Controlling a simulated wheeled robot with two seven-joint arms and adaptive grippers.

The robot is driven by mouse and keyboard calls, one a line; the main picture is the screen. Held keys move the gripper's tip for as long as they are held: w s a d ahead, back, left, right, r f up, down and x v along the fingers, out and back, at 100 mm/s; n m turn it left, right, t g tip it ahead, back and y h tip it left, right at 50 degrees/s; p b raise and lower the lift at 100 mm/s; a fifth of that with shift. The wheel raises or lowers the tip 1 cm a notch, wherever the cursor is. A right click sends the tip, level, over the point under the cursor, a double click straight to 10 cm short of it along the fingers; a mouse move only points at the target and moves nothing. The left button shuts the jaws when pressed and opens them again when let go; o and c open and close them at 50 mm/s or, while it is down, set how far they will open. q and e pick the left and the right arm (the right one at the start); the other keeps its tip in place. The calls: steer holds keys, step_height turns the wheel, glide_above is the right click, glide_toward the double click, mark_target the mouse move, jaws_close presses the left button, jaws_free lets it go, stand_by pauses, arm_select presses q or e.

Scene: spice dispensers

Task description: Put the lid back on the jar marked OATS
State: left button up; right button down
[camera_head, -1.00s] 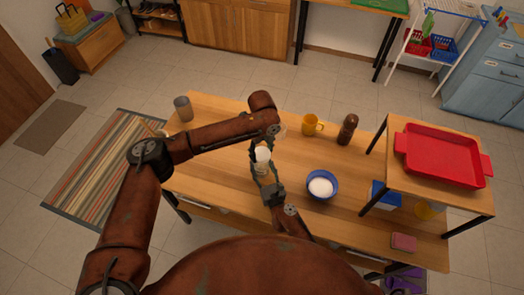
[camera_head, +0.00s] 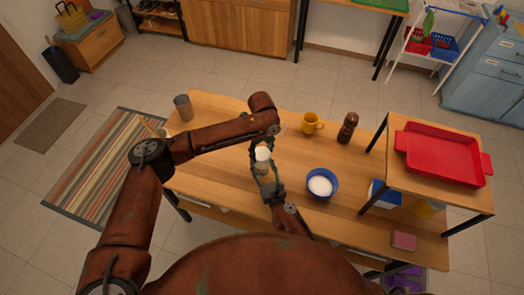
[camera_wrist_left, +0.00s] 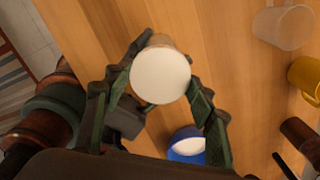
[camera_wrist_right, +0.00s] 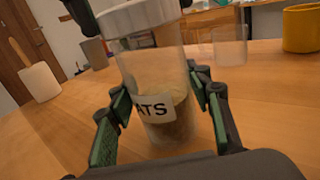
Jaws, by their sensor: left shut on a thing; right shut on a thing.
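The OATS jar (camera_wrist_right: 165,90) is clear, stands upright and has brownish contents; its label shows partly as "ATS" in the right wrist view. The round white lid (camera_wrist_left: 160,76) is at the jar's mouth, and its rim also shows in the right wrist view (camera_wrist_right: 140,17). I cannot tell whether it is fully seated. My left gripper (camera_wrist_left: 165,62) points down from above and is shut on the lid; it also shows in the head view (camera_head: 262,150). My right gripper (camera_wrist_right: 158,92) is shut on the jar's body, from the table's near side.
A blue bowl of white contents (camera_head: 322,185) stands close to the right of the jar. A yellow mug (camera_head: 310,123) and a brown mill (camera_head: 348,128) stand behind. A raised shelf with a red tray (camera_head: 442,158) is at the right. A grey cup (camera_head: 183,108) is far left.

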arm_select(q)
steer(key=m, duration=1.5)
steer(key=shift+a+m, duration=0.1)
steer(key=shift+m, duration=0.3)
steer(key=m, duration=0.3)
steer(key=shift+w+m, duration=0.1)
steer(key=shift+m, duration=0.3)
steer(key=o, duration=1)
steer(key=shift+c, duration=0.2)
